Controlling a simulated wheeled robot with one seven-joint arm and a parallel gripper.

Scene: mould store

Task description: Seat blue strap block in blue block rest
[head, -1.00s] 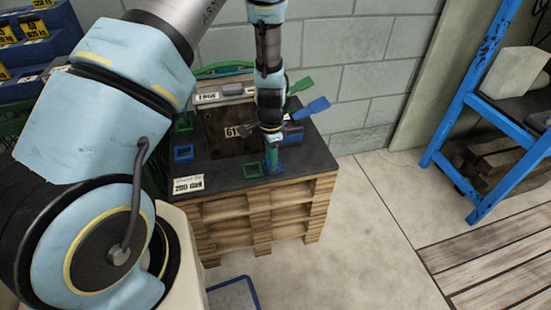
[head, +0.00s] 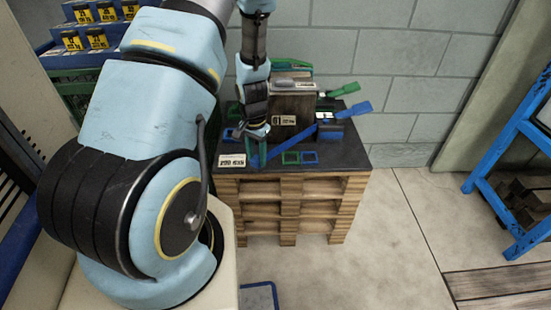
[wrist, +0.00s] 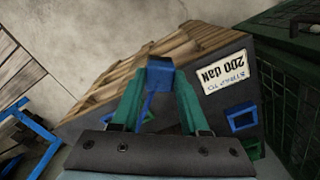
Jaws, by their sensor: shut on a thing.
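My gripper (head: 260,158) is shut on the blue strap block (wrist: 160,72), which shows between its two green fingers in the wrist view. In the head view my gripper is at the front left of the dark pallet top, and the block is mostly hidden. A blue strap (head: 290,139) runs from the block up right across the mould's front. One blue square rest (head: 230,133) lies left of my gripper, behind the sign; it also shows in the wrist view (wrist: 242,117). Another blue square (head: 309,157) lies to the right, beside a green one.
The dark mould (head: 293,105) stands on the pallet (head: 290,205) with blue and green levers (head: 343,90) at its right. A green square rest (head: 291,157) is near the front edge.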

